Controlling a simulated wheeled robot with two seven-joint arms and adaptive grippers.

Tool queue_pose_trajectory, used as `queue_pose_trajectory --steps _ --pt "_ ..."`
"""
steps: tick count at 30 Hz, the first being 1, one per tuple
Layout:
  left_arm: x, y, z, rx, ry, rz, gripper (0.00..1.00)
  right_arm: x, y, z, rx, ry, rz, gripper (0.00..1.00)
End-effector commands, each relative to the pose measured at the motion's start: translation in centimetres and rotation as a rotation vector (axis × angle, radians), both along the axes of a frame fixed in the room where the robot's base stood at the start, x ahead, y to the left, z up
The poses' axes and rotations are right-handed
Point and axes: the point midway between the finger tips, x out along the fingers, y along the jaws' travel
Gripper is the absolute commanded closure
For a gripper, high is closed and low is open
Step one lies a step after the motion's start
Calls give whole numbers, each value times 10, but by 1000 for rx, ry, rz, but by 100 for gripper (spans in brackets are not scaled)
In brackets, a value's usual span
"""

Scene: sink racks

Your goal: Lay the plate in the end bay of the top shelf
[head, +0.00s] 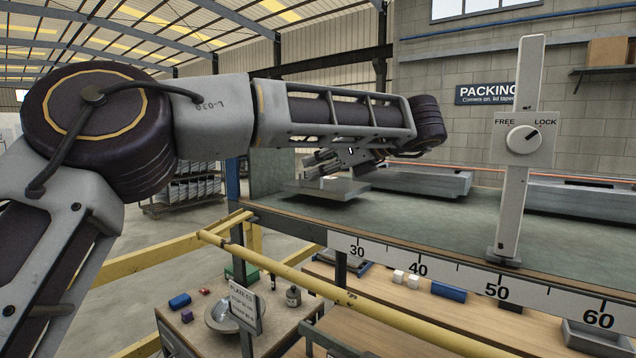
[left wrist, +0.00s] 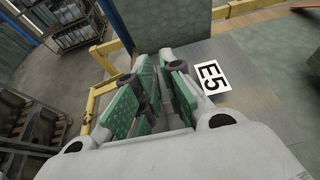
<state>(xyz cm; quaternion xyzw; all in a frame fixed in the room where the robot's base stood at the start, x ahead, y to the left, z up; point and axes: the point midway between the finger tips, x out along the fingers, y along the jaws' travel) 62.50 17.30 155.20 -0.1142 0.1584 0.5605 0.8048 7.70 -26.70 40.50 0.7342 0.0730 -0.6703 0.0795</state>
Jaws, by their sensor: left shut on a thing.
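The plate (head: 312,187) is a flat grey metal sheet over the left end of the top shelf (head: 420,225), a long green-grey surface. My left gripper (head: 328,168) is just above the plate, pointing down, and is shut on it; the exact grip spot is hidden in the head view. In the left wrist view the green-padded fingers (left wrist: 150,92) are close together over the plate (left wrist: 262,85), which carries a white label marked E5 (left wrist: 211,77). I cannot tell whether the plate touches the shelf. My right gripper is not in view.
A white post with a FREE/LOCK dial (head: 523,139) stands at the shelf's front edge. A numbered scale (head: 450,275) runs along that edge. Grey trays (head: 415,181) sit farther back on the shelf. A yellow rail (head: 330,290) and lower benches with small items lie in front.

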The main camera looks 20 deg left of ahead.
Motion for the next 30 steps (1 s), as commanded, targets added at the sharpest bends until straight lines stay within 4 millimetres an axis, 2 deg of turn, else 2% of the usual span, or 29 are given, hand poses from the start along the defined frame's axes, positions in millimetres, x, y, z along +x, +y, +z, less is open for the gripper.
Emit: queue_pose_trajectory --steps 8,19,30 --pt "0 0 -4 1 0 0 100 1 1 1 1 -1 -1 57" --pt "0 0 -35 0 0 0 100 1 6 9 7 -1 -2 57" --pt "0 0 -38 -1 -2 1 100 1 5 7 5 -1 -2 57"
